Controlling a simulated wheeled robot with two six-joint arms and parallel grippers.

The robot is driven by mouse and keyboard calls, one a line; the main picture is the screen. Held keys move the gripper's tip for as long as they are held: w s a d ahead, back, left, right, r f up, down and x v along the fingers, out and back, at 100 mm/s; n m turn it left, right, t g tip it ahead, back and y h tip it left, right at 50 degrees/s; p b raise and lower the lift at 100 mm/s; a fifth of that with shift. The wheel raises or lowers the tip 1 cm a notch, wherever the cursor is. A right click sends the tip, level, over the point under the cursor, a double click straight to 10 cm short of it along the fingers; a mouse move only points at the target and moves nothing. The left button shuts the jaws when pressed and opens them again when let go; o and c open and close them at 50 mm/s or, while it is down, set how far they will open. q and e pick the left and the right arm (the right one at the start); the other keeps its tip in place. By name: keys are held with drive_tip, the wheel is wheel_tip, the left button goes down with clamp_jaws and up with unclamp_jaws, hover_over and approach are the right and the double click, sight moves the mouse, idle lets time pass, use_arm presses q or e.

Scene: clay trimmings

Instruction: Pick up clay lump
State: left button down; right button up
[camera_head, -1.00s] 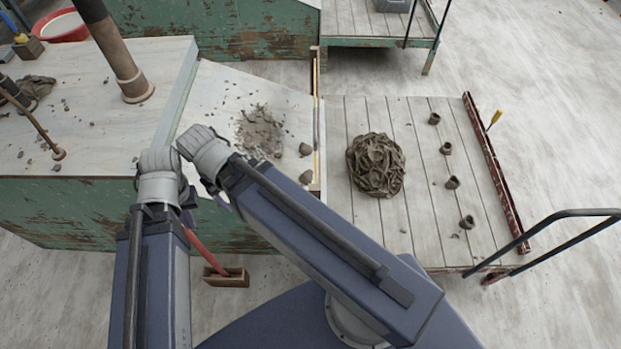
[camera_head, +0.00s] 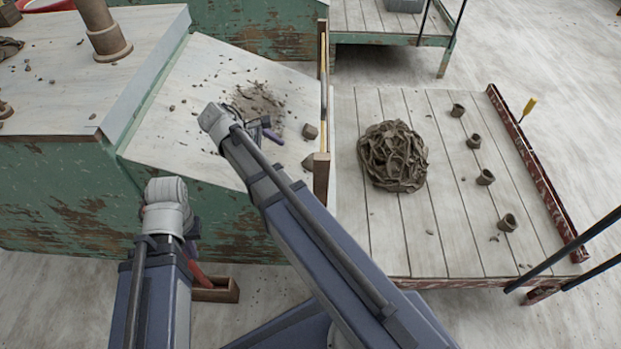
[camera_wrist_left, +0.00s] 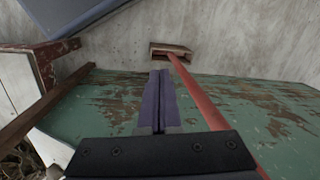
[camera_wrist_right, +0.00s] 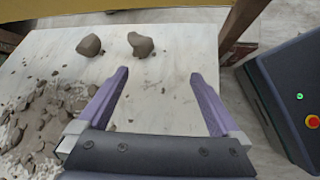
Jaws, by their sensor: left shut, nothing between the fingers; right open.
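Two brown clay lumps lie near the right edge of the pale sloping board (camera_head: 180,128). One lump (camera_head: 310,131) sits farther back and the other (camera_head: 309,164) nearer, beside a wooden post. Both also show in the right wrist view, a left lump (camera_wrist_right: 90,45) and a right lump (camera_wrist_right: 141,44). My right gripper (camera_wrist_right: 159,75) is open and empty over the board, with both lumps beyond its fingertips. In the head view it (camera_head: 270,133) is left of the lumps. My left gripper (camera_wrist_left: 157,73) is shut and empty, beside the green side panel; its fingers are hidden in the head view.
Clay trimmings (camera_head: 258,102) are scattered on the board. A red handle (camera_wrist_left: 200,92) runs from a wooden block (camera_wrist_left: 170,50) close to my left gripper.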

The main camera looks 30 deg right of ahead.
drive_tip(key=n+h+b, duration=0.1)
drive_tip(key=n+b, duration=0.1)
drive_tip(key=b, duration=0.4)
approach(306, 160)
drive_tip(key=shift+s+d+f+g, duration=0.15)
drive_tip(key=shift+s+f, duration=0.05)
drive_tip(key=shift+f, duration=0.4)
drive_tip(key=shift+s+d+f+g, duration=0.15)
drive_tip(key=shift+s+f, duration=0.1)
drive_tip(key=shift+f, duration=0.35)
drive_tip(key=shift+w+d+f+h+b, duration=0.2)
drive_tip(key=shift+d+h+b, duration=0.1)
drive_tip(key=shift+d+b, duration=0.15)
drive_tip(key=shift+b+x, duration=0.8)
drive_tip(key=shift+x, duration=0.35)
drive_tip(key=shift+d+f, duration=0.2)
drive_tip(key=shift+r, duration=0.1)
drive_tip(key=b+x, duration=0.3)
drive_tip(key=x, duration=0.2)
drive_tip(key=shift+w+b, duration=0.15)
drive_tip(key=shift+b, duration=0.25)
use_arm(q)
wheel_tip(306, 160, down, 14)
use_arm(e)
drive_tip(key=shift+d, duration=0.1)
drive_tip(key=shift+c, duration=0.2)
